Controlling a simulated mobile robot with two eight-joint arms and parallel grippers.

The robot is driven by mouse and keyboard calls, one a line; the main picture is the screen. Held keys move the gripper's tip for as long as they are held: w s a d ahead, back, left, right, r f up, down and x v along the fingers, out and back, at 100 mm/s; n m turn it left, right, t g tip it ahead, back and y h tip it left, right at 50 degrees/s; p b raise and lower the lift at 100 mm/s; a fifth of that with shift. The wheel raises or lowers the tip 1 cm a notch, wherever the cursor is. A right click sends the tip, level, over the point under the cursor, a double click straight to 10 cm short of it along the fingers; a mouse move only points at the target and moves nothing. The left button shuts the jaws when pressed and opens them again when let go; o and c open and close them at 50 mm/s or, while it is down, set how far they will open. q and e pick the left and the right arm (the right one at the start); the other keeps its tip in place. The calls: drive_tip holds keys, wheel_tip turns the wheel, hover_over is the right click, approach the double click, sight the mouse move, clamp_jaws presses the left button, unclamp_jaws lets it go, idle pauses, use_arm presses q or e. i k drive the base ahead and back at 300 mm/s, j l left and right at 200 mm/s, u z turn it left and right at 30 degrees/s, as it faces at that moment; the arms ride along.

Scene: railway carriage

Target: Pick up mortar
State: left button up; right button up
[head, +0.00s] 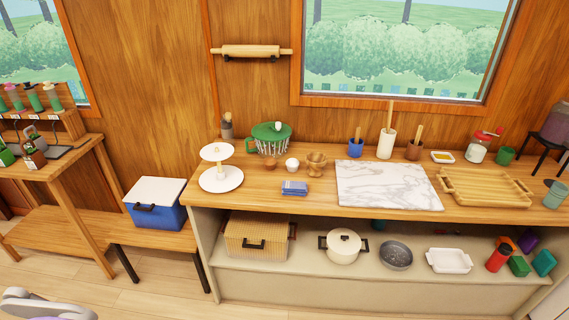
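A wooden footed cup that looks like the mortar (316,163) stands upright on the wooden counter (262,194), near its back. No pestle can be made out in it. A white egg-shaped item (292,164) and a small brown bowl (270,164) are just to its left. A folded blue cloth (294,188) lies in front of it, and the marble slab (388,186) is to its right.
Blue (355,146), white (386,145) and brown (414,150) utensil holders stand behind the slab. A wooden tray (486,188) is at right. Counter front near the cloth is clear.

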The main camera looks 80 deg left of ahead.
sight(315, 161)
drive_tip(key=u, duration=0.85)
drive_tip(key=j+u, duration=0.1)
drive_tip(key=u, duration=1.2)
drive_tip(key=i+u, duration=0.1)
drive_tip(key=u, duration=0.35)
drive_tip(key=i+z, duration=0.2)
drive_tip(key=i, duration=0.3)
drive_tip(key=i+j+z, duration=0.15)
drive_tip(key=i, duration=0.3)
drive_tip(key=i+j+z, duration=0.2)
drive_tip(key=i, duration=0.3)
